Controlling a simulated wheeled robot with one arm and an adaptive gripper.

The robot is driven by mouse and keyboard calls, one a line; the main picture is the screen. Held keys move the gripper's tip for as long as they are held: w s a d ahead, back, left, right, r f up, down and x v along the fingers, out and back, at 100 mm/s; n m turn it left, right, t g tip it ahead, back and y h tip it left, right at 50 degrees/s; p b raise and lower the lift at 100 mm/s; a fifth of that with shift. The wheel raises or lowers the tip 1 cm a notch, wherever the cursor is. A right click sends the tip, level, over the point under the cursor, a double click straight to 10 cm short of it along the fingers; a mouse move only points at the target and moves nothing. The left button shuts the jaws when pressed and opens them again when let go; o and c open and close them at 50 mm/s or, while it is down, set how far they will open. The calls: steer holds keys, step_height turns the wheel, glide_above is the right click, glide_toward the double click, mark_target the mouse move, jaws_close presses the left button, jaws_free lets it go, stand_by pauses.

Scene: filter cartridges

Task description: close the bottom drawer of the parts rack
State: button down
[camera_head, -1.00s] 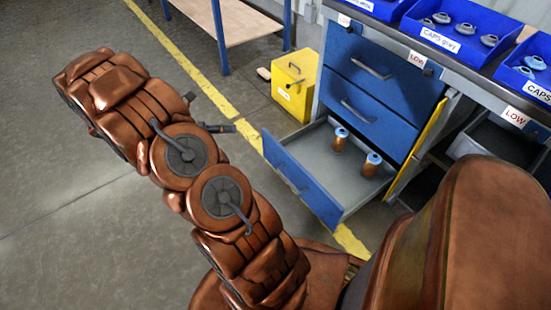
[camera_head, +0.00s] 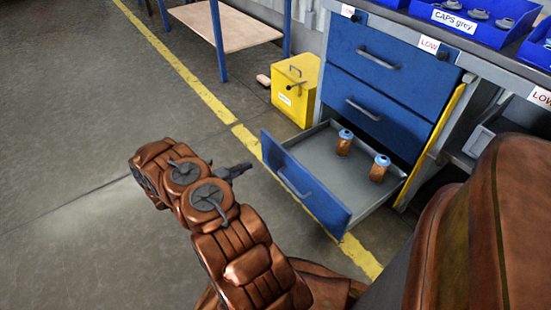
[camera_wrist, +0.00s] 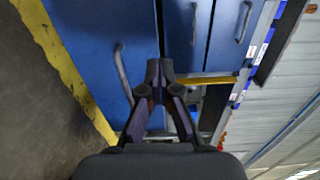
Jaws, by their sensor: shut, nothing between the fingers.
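The parts rack's bottom drawer (camera_head: 318,206) is pulled well out, its blue front standing clear of the rack (camera_head: 385,85). A grey bar handle (camera_head: 293,183) is on that front. Two amber cartridges with blue caps (camera_head: 344,143) (camera_head: 379,168) stand upright inside. My gripper (camera_head: 247,168) is shut and empty, left of the drawer front, with a small gap seen in the head view. In the wrist view my fingertips (camera_wrist: 160,72) appear in front of the blue drawer front (camera_wrist: 85,40), right of its handle (camera_wrist: 121,75). Contact cannot be told there.
The two drawers above (camera_head: 375,105) are shut. A yellow box (camera_head: 297,90) stands on the floor left of the rack. Blue bins (camera_head: 470,18) with caps sit on the worktop. A yellow line (camera_head: 190,75) crosses the floor. Open floor lies left of the drawer.

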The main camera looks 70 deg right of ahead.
mark_target(281, 150)
steer(key=b+x, duration=0.1)
steer(key=x, duration=0.3)
steer(key=f+b+x, duration=0.1)
steer(key=b+x, duration=0.1)
steer(key=x, duration=0.2)
steer(key=b+x, duration=0.2)
steer(key=x, duration=0.3)
steer(key=shift+w+f, duration=0.1)
steer(key=shift+f, duration=0.05)
steer(key=shift+s+d, duration=0.3)
steer(key=shift+d, duration=0.25)
